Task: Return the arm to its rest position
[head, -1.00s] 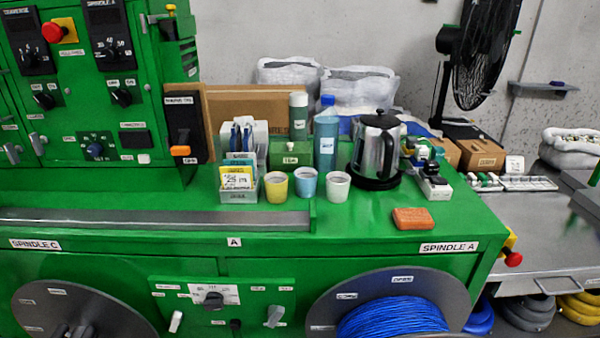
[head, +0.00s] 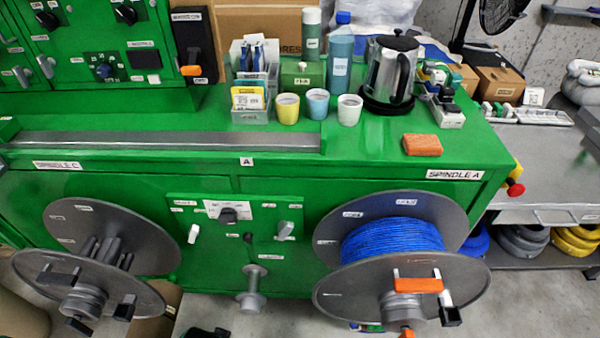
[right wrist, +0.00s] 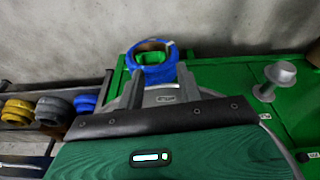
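My right gripper (right wrist: 158,88) shows in the right wrist view. Its two grey fingers stand apart, with no object clearly gripped between them. Beyond the fingertips is the blue cable (right wrist: 152,72), which appears as a ring; whether the fingers touch it cannot be told. In the head view the blue cable (head: 392,238) is wound on the grey spool (head: 340,287) at spindle A. That spool has an orange-and-grey clamp (head: 418,285) at its hub. Neither gripper can be made out in the head view, and my left gripper is not seen.
The green machine (head: 110,185) fills the middle. An empty grey spool (head: 65,215) is at left. On its top stand several cups (head: 318,103), a kettle (head: 390,72), a blue bottle (head: 340,60) and an orange block (head: 422,145). A grey side bench (head: 535,165) stands at right.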

